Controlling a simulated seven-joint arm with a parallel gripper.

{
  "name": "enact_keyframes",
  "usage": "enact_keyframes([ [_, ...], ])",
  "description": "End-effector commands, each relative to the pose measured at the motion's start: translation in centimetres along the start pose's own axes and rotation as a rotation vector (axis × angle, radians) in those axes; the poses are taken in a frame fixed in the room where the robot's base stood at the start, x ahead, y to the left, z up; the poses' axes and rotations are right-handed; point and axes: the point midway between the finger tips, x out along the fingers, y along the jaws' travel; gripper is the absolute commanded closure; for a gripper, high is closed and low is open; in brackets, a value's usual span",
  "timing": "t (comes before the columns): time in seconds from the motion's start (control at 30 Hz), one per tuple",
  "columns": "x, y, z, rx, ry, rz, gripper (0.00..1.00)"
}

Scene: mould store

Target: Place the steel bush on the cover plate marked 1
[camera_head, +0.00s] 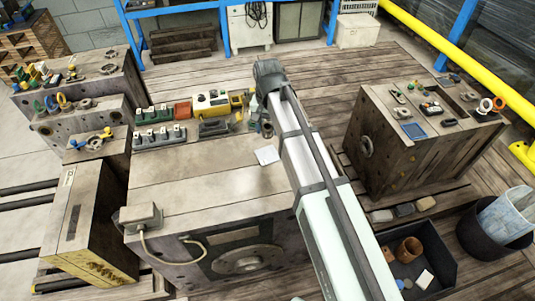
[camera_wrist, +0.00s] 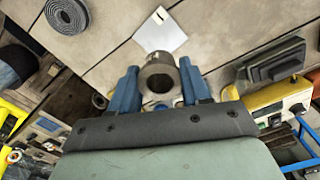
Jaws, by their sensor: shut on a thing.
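The steel bush (camera_wrist: 158,82) is a short grey cylinder with a round bore. In the wrist view it sits between the blue fingers of my gripper (camera_wrist: 158,74), which are shut on it. A white card (camera_wrist: 161,32) lies on the pale worktop ahead of the fingers; the head view also shows this card (camera_head: 267,155). In the head view my arm crosses the worktop's right side, and the gripper end is largely hidden among small things. A dark grey stepped block (camera_wrist: 272,63) lies to the right in the wrist view.
A grey box with a cable (camera_head: 138,217) sits at the front left. The worktop's middle is clear. Another steel block (camera_head: 410,160) at right carries small parts.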

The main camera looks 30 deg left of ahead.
Motion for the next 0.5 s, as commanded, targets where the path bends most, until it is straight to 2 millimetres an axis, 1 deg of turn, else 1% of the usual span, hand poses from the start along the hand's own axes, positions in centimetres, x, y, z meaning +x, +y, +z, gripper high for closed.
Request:
enact_keyframes([
  [0.17, 1.1, 0.0, 0.0, -0.021, -0.002, 0.001, 0.91],
  [0.27, 2.4, 0.0, 0.1, -0.02, -0.002, 0.001, 0.91],
  [0.4, 4.6, 0.0, 0.1, -0.02, -0.002, 0.001, 0.91],
  [0.5, 5.8, 0.0, 0.0, -0.02, -0.002, 0.001, 0.91],
])
